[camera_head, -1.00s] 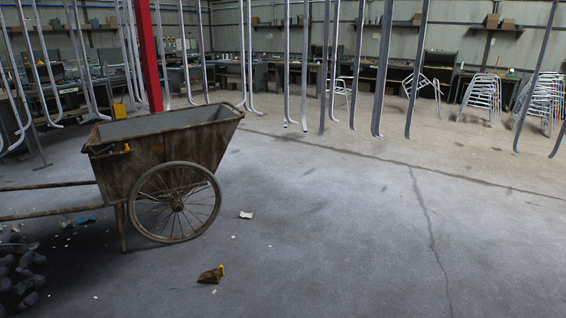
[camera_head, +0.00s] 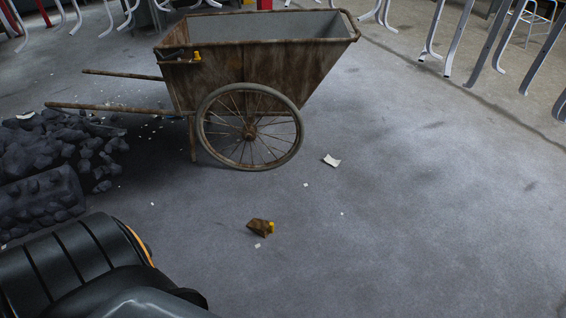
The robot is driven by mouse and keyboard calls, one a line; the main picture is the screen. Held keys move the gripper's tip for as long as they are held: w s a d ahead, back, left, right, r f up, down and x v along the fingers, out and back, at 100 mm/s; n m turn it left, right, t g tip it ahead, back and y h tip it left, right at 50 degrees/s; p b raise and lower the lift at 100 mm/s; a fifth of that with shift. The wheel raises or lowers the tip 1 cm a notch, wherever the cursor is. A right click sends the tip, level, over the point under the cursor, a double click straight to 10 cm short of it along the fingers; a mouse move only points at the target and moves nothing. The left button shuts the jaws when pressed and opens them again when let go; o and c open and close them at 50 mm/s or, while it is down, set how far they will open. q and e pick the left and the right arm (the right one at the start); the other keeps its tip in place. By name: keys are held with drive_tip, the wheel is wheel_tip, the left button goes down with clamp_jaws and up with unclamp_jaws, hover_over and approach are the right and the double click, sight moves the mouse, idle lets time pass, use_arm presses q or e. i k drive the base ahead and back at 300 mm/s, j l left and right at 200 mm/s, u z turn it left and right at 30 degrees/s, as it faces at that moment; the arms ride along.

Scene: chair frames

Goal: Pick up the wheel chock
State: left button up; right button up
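The wheel chock (camera_head: 259,228) is a small rusty brown wedge with a yellow part on its right end. It lies on the grey concrete floor in front of the cart, apart from the wheel. A rusty cart (camera_head: 245,75) with a spoked wheel (camera_head: 249,127) stands behind it, its handles pointing left. Part of my own black body fills the lower left corner. Neither of my grippers is visible in this view.
A heap of dark lumps (camera_head: 50,170) lies on the floor at left, near the cart's handles. A white scrap (camera_head: 332,160) lies right of the wheel. Pale metal chair frames (camera_head: 480,45) hang at the upper right. The floor right of the chock is clear.

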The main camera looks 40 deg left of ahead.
sight(263, 228)
drive_tip(key=i+l+u, duration=0.1)
drive_tip(key=i+u, duration=0.2)
drive_tip(key=i, duration=0.2)
drive_tip(key=i+l+u, duration=0.3)
drive_tip(key=i, duration=0.2)
drive_tip(key=i+l+u, duration=0.25)
drive_tip(key=i, duration=0.25)
